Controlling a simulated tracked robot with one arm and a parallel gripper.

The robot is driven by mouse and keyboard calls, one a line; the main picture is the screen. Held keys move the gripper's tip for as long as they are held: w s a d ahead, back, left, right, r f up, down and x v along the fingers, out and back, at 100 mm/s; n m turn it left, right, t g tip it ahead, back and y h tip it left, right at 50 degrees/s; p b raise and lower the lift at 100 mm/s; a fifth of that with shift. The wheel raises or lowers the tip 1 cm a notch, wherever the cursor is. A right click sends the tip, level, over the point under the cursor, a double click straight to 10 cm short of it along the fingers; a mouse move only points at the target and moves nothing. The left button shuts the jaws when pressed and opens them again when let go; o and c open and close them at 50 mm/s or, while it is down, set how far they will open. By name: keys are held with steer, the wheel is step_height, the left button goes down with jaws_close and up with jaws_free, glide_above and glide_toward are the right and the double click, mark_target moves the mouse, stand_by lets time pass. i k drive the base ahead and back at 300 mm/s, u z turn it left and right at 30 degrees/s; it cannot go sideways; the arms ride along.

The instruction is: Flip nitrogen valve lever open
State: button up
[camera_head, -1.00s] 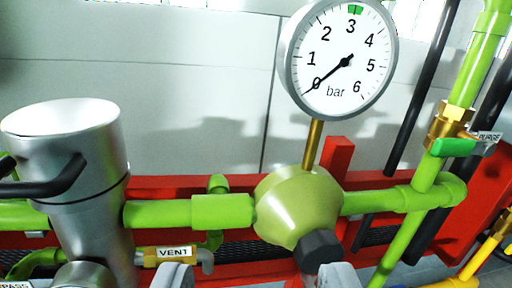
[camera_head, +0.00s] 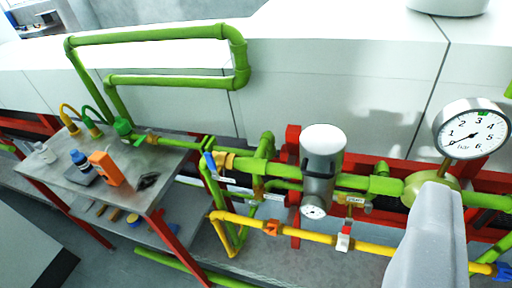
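Several valves show on the pipes, but no label for nitrogen is readable, so I cannot tell which lever is the nitrogen one. A blue lever (camera_head: 210,164) sits on a brass valve on the green pipe left of centre. An orange handle (camera_head: 272,228) is on the yellow pipe below it. Another blue handle (camera_head: 503,271) is at the lower right edge. A green valve (camera_head: 123,127) stands at the bench's back corner. One grey finger of my gripper (camera_head: 432,200) shows at lower right, in front of the gauge's regulator; its other finger and opening are not visible.
A silver filter cylinder (camera_head: 322,165) and a pressure gauge (camera_head: 470,133) near 0 bar stand on the green line. A bench (camera_head: 140,175) at left holds an orange box (camera_head: 106,169) and a blue-capped bottle (camera_head: 80,160). Dark floor is open at lower left.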

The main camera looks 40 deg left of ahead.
mark_target(209, 156)
steer(key=u, duration=1.35)
steer(key=i, duration=0.3)
steer(key=z, duration=0.25)
